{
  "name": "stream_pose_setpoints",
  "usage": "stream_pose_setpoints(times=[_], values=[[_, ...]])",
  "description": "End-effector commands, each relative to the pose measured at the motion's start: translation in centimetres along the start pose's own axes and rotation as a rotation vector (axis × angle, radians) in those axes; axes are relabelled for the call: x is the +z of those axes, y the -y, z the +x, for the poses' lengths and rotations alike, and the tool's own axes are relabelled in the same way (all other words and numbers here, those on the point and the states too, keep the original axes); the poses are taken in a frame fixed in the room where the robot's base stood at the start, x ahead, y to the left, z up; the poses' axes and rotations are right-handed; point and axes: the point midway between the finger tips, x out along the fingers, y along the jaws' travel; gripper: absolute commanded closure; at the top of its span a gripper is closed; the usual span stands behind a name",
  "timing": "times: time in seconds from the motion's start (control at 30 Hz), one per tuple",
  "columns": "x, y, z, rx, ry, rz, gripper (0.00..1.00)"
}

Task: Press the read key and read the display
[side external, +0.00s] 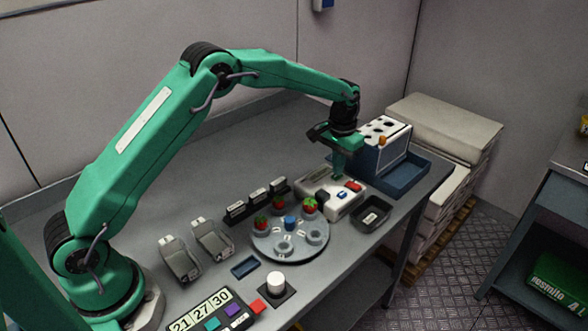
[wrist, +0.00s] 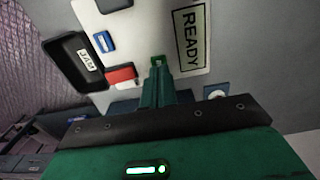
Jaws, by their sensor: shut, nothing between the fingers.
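The white reader (side external: 343,208) stands on the bench at the right end. Its display (wrist: 190,38) shows READY in the wrist view. On its top are a red key (wrist: 121,75), a small blue-and-white piece (wrist: 104,41) and a dark piece (wrist: 114,4). My gripper (wrist: 157,70) is shut and empty, pointing down over the reader's edge between the red key and the display. A small green patch with a pale mark shows at its tips; I cannot tell whether it is a key or touched. In the side view my gripper (side external: 341,170) hides part of the reader.
A black tray labelled JAM (side external: 371,214) sits beside the reader. A blue-and-white box with holes (side external: 378,148) stands behind in a blue tray (side external: 408,177). A round grey rack (side external: 262,243) with red berries is to the left. Small black labelled blocks (side external: 257,196) stand behind it.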

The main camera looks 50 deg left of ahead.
Motion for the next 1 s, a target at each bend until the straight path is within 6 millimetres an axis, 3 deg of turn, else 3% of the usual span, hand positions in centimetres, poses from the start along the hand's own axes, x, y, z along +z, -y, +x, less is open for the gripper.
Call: stream_pose_setpoints(times=[0.6,1.0], values=[[0.04,0.0,0.91,0.0,0.002,0.0,1.0],[-0.02,0.0,0.27,0.0,-0.001,0.0,1.0]])
